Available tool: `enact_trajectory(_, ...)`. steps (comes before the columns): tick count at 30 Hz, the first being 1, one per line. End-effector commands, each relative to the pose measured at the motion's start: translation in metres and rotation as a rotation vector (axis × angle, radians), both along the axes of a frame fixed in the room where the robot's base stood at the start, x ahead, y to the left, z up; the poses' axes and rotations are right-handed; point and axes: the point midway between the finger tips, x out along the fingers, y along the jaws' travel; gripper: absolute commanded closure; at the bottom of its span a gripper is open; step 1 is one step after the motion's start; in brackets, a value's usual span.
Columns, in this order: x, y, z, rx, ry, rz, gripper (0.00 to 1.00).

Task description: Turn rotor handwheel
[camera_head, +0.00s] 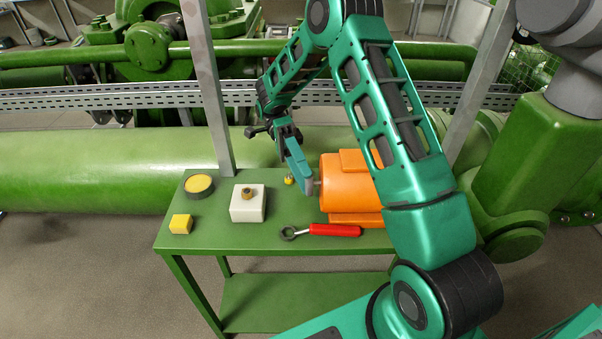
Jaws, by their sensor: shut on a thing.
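An orange motor-like housing (346,190) lies on the right part of the green bench, partly hidden behind my arm. My gripper (309,187) reaches down from the upper left to the left end of this housing, where a short grey shaft end shows. It is shut there on what I take to be the rotor handwheel. The handwheel itself is too small and too covered by the fingers to make out. A small yellow knob-like piece (289,180) shows just left of the fingers; I cannot tell whether it touches them.
The green bench (215,236) also holds a round dark dish with a yellow top (199,186), a yellow cube (181,224), a white block with a brown nut-like piece (248,203) and a red-handled wrench (334,230). A grey post (207,90) rises behind. Large green pipes (90,165) run behind the bench.

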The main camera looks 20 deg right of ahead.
Motion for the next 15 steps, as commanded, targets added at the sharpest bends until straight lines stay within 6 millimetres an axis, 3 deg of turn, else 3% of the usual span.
enact_trajectory(15, 0.0004, -0.0006, -0.0045, 0.020, 0.045, -0.002, 0.74)
